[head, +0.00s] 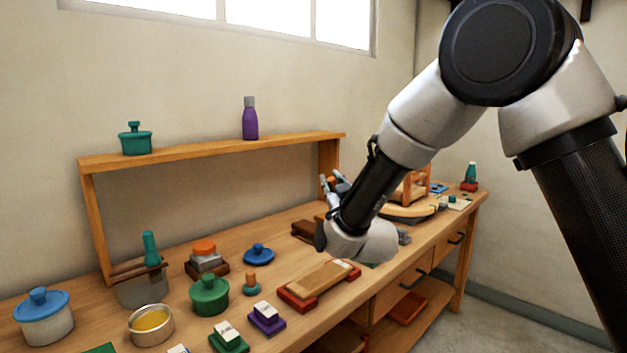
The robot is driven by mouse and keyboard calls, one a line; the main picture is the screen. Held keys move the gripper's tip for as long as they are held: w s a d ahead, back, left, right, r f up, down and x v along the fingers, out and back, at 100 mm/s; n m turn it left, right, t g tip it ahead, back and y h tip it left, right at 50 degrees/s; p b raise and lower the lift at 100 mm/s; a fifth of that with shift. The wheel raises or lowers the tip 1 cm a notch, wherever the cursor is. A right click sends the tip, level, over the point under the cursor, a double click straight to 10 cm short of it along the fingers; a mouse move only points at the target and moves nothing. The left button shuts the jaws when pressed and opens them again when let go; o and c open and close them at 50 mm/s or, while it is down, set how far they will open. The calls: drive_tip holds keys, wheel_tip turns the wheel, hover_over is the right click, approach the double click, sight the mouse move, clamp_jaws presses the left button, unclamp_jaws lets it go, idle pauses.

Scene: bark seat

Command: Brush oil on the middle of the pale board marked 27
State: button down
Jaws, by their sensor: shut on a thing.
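A pale wooden board (318,279) lies across red supports near the front of the bench, with a small white tag at its far end; no number is readable. A round tin (151,337) of yellow liquid, which looks like oil, stands at the front left. My gripper (333,183) is over the back of the bench, beyond and above the board, with its fingers pointing up. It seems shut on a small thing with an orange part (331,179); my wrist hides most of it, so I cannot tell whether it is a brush.
A grey pot (142,291) with a teal-handled tool stands left of a green lidded pot (209,296). A blue lid (258,254) and small labelled blocks lie nearby. A raised shelf (220,147) runs along the back. A wooden frame (413,187) stands at right.

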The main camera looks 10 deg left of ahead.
drive_tip(key=shift+f, duration=0.7)
drive_tip(key=shift+a+f, duration=0.1)
drive_tip(key=shift+f, duration=2)
drive_tip(key=shift+s, duration=0.1)
